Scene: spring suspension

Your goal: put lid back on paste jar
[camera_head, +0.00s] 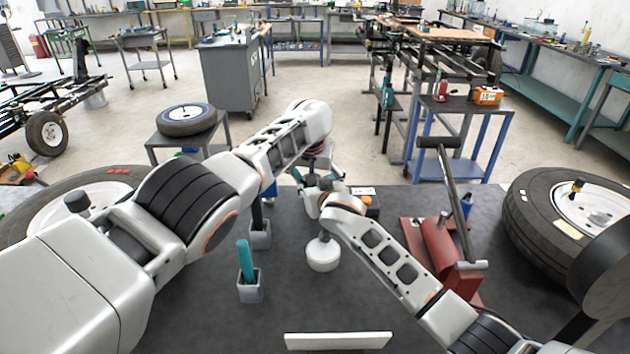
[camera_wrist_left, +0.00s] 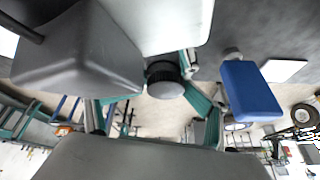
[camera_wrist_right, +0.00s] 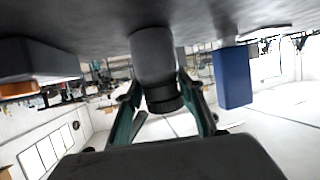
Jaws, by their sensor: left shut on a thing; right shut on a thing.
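The paste jar (camera_wrist_right: 153,55) is a grey cylinder standing on the dark mat, seen upside down in the right wrist view. The lid (camera_wrist_left: 167,82) is dark and ribbed with a grey round top in the left wrist view. In the right wrist view the lid (camera_wrist_right: 162,99) lines up with the jar's mouth; I cannot tell whether it is fully seated. My left gripper (camera_wrist_left: 163,78) is shut on the lid. My right gripper (camera_wrist_right: 157,85) is shut around the jar. In the head view my arms mostly hide both things.
A blue block (camera_wrist_right: 232,77) stands close beside the jar. A grey cup (camera_head: 250,291) with a teal-handled tool and a white round thing (camera_head: 322,255) are nearer on the mat. A red press (camera_head: 440,255) and a wheel (camera_head: 560,215) are at right. A white slab (camera_head: 338,341) lies in front.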

